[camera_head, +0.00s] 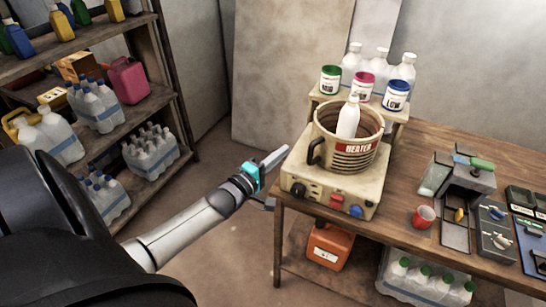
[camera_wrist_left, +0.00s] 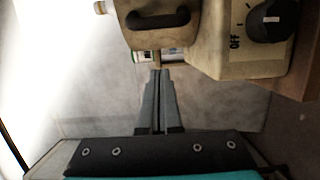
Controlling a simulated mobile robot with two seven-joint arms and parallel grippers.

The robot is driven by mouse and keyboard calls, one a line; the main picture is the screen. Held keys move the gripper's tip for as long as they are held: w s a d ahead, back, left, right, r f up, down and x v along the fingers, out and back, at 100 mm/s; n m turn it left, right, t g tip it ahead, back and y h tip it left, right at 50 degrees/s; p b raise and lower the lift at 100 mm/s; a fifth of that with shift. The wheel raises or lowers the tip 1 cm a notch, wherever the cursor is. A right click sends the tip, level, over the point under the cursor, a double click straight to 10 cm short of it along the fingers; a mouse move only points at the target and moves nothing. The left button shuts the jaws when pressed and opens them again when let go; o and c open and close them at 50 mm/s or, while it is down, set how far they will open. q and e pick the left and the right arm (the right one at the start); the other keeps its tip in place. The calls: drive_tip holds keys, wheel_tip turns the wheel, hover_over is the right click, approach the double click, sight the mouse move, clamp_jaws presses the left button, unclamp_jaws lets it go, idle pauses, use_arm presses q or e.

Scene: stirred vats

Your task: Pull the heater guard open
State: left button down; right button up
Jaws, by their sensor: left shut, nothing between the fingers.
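The heater guard (camera_head: 350,152) is a beige ribbed cylinder with a red HEATER label, standing on a beige heater base (camera_head: 325,196) at the table's left end. A white bottle (camera_head: 348,117) stands up inside its rim. Its black handle (camera_head: 316,151) faces left and also shows at the top of the left wrist view (camera_wrist_left: 157,19). My left gripper (camera_head: 285,151) is shut and empty, to the left of the handle and apart from it. In the left wrist view its closed fingers (camera_wrist_left: 158,75) point toward the area below the handle. My right gripper is not in view.
The wooden table (camera_head: 395,205) carries a red cup (camera_head: 424,216) and grey holders to the right. Labelled jars (camera_head: 396,95) and bottles stand behind the guard. A shelf (camera_head: 125,115) with bottles is at left. The base has a black OFF knob (camera_wrist_left: 272,20).

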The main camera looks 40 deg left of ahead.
use_arm(q)
drive_tip(key=w, duration=0.5)
drive_tip(key=shift+b, duration=0.4)
drive_tip(key=d, duration=0.1)
drive_tip(key=s+d+p, duration=0.1)
drive_tip(key=shift+s+d, duration=0.1)
drive_tip(key=shift+d, duration=0.2)
drive_tip(key=shift+s+d, duration=0.25)
drive_tip(key=shift+d, duration=0.4)
drive_tip(key=shift+s, duration=0.1)
